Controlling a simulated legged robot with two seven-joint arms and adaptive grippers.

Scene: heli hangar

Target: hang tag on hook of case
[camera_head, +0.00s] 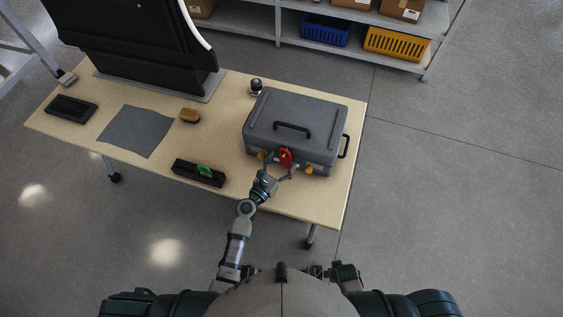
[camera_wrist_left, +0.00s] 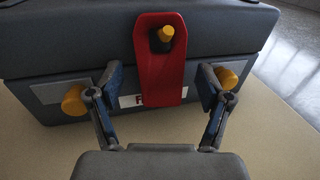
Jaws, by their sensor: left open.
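The grey case (camera_head: 300,118) stands closed on the right part of the table, its handle on top. A red tag (camera_head: 285,157) is at the case's front face. In the left wrist view the red tag (camera_wrist_left: 159,70) hangs upright with a yellow hook (camera_wrist_left: 166,35) showing through the hole near its top. The tag's lower part covers part of a white label. My left gripper (camera_head: 277,170) is in front of the case. In the left wrist view the gripper (camera_wrist_left: 163,90) is open, its fingers on either side of the tag and apart from it. My right gripper is not in view.
Yellow knobs (camera_wrist_left: 74,100) sit on the case's front. The table (camera_head: 225,113) also holds a black tray (camera_head: 199,173) with a green item, a brush (camera_head: 190,115), a grey cloth (camera_head: 136,131) and a dark box (camera_head: 71,108). Shelves with bins stand behind.

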